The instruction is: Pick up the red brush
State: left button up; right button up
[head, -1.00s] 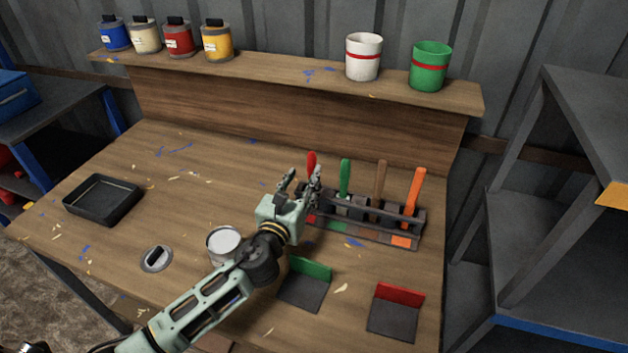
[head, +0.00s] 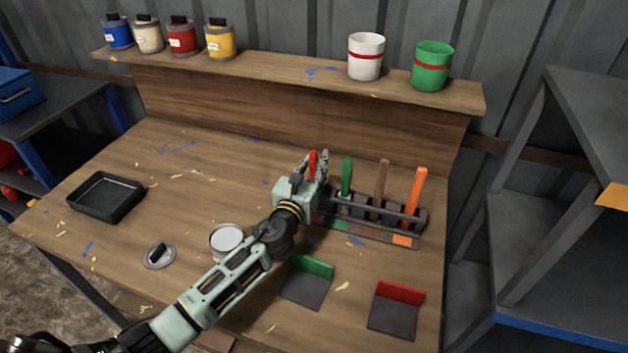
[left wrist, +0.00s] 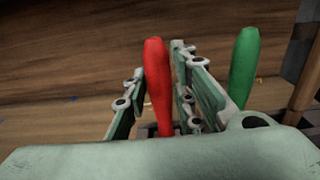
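The red brush (head: 313,166) stands upright at the left end of the brush rack (head: 375,234); only its red handle shows. My left gripper (head: 312,163) is at this handle, with a finger on either side of it. In the left wrist view the red handle (left wrist: 157,85) stands between the two fingers (left wrist: 160,85), close to the right one, with a gap visible on the left. The fingers look open around it. The brush's lower end is hidden by my gripper. My right gripper is not in view.
A green-handled brush (head: 347,177) stands just right of the red one, then brown (head: 382,180) and orange (head: 418,190) handles.

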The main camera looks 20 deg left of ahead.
pick_arm(q)
grip_shut()
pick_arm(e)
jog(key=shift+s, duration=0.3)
